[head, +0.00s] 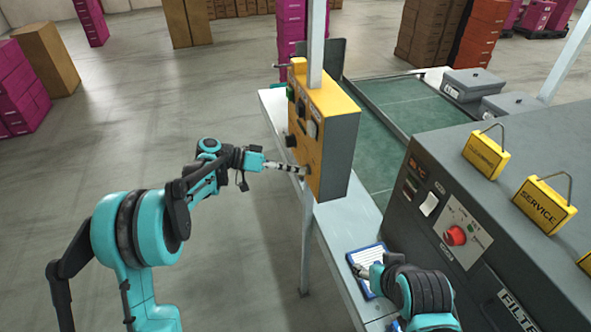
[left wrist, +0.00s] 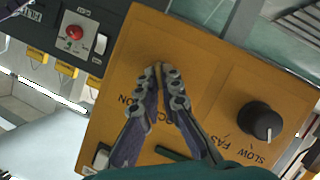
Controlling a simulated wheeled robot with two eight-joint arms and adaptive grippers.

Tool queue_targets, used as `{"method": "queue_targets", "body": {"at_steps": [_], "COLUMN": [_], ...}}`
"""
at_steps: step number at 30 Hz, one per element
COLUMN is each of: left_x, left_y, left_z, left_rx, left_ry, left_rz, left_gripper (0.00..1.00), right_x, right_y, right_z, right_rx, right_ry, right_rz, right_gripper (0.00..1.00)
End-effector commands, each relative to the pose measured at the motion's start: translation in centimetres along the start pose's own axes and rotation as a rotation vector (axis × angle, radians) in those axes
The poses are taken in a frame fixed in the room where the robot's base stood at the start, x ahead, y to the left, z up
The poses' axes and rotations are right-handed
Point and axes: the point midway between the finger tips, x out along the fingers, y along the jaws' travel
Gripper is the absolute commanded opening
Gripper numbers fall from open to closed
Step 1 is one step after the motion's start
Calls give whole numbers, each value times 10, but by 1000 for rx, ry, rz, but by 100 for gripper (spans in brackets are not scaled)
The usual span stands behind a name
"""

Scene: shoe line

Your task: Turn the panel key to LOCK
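The yellow control panel (head: 338,128) stands on a post at the near edge of the line. It fills much of the left wrist view (left wrist: 215,75), upside down, with partly covered lettering that includes ON. A small brass-coloured key (left wrist: 151,68) shows at my left fingertips. My left gripper (head: 300,170) reaches the lower part of the panel face. In the left wrist view its two fingers (left wrist: 165,72) come together around the key, hiding most of it and its exact angle. My right gripper (head: 372,271) is over a blue-and-white card at the lower right; its fingers are too small to judge.
A black SLOW/FAST knob (left wrist: 260,121) sits beside the key on the panel. A grey machine (head: 480,190) with a red knob (head: 456,236) and yellow tags stands at right. A green conveyor (head: 400,110) lies behind the panel. The floor at left is open.

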Motion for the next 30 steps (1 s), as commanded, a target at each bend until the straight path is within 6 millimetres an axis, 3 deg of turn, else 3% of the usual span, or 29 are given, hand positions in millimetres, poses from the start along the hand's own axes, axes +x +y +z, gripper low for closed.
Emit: {"method": "queue_targets", "body": {"at_steps": [12, 13, 15, 25, 30], "left_x": [0, 0, 0, -3, -26], "left_y": [0, 0, 0, 0, -1], "left_z": [0, 0, 0, 0, 0], "left_rx": [-7, -7, -6, -6, -7], "left_ry": [0, 0, 0, 1, 2], "left_rz": [1, 1, 1, 1, -1], "left_gripper": [0, 13, 26, 26, 26], "right_x": [0, 0, 0, 0, 0], "right_y": [0, 0, 0, 0, 0], "right_z": [0, 0, 0, 0, 0], "right_rx": [0, 0, 0, 0, 0], "right_ry": [0, 0, 0, 0, 0], "right_rz": [0, 0, 0, 0, 0], "right_gripper": [56, 56, 56, 56, 56]}}
